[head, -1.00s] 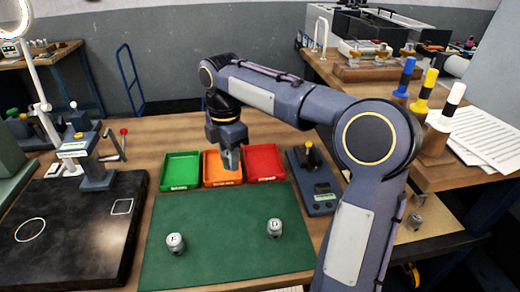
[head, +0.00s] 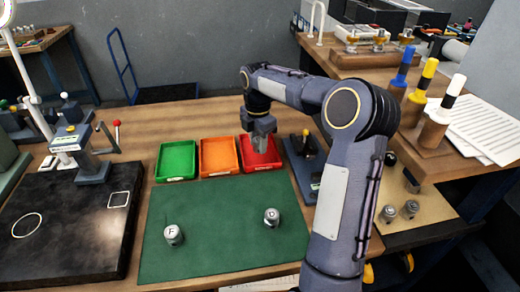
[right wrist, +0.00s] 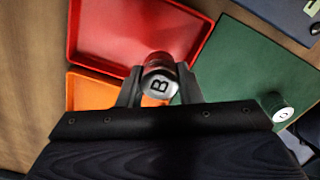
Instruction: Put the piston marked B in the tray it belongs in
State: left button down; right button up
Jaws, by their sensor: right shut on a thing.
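My right gripper (head: 260,147) is shut on the piston marked B (right wrist: 158,83), whose lettered end faces the camera in the right wrist view. In the head view it is over the red tray (head: 279,163); in the right wrist view the piston overlaps the near edge of the red tray (right wrist: 125,30). I cannot tell its exact height above the tray. The orange tray (head: 218,156) and green tray (head: 176,159) stand to the left, both empty. The tray labels are too small to read. My left gripper is not in view.
Pistons marked F (head: 173,236) and D (head: 271,217) stand on the green mat (head: 220,255). A dark gauge device (head: 303,165) stands just right of the red tray. A black plate (head: 70,225) lies left. More small metal parts (head: 410,208) sit on a tan board at right.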

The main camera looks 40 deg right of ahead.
aim_at(260, 159)
jog(key=shift+d+f, duration=0.35)
jog(key=shift+f, duration=1.75)
jog(key=shift+f, duration=0.15)
jog(key=o, duration=1.1)
notch_tip(260, 159, up, 12)
jog(key=shift+r+p, duration=0.25)
jog(key=shift+p, duration=0.05)
